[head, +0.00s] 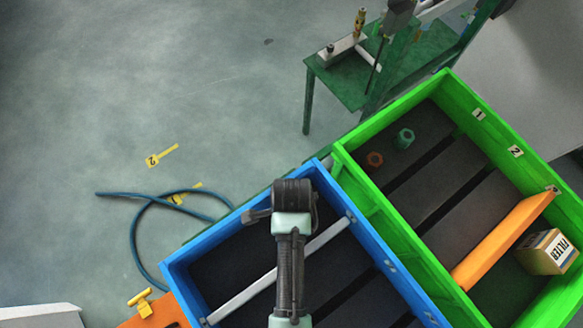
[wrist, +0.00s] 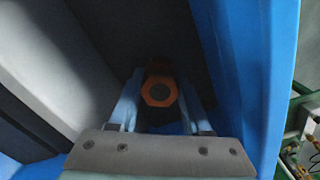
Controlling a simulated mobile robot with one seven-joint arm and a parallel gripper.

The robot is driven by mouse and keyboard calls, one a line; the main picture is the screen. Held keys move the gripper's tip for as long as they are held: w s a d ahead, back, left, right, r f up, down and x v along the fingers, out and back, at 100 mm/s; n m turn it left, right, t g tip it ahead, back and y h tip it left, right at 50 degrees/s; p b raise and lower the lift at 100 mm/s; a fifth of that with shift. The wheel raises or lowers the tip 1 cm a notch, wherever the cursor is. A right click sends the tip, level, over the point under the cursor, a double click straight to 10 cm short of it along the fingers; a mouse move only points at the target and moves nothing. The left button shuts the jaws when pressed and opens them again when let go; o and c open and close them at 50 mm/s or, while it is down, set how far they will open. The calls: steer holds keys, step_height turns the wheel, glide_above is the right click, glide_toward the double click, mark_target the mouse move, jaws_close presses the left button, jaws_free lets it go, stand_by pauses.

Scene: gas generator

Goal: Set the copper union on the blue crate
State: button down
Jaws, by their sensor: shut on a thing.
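In the wrist view an orange-copper hexagonal fitting, the copper union (wrist: 159,92), sits between the fingertips of my gripper (wrist: 160,98). The blue crate (head: 228,230) is at the lower middle of the head view. Its blue wall (wrist: 252,75) rises close on the right in the wrist view, with the dark floor beyond the union. In the head view my arm reaches over the crate's far corner and hides the fingers and union. I cannot tell if the union touches the floor.
A pale divider (head: 255,285) crosses the blue crate. The adjoining green crate (head: 395,225) holds a rust-orange fitting (head: 375,159), a teal fitting (head: 405,138), an orange divider (head: 505,240) and a filter box (head: 546,252). A green stand (head: 345,85) is behind; a blue hose (head: 137,245) lies left.

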steer(key=shift+f, duration=0.15)
steer(key=shift+c, duration=1.8)
jaws_free()
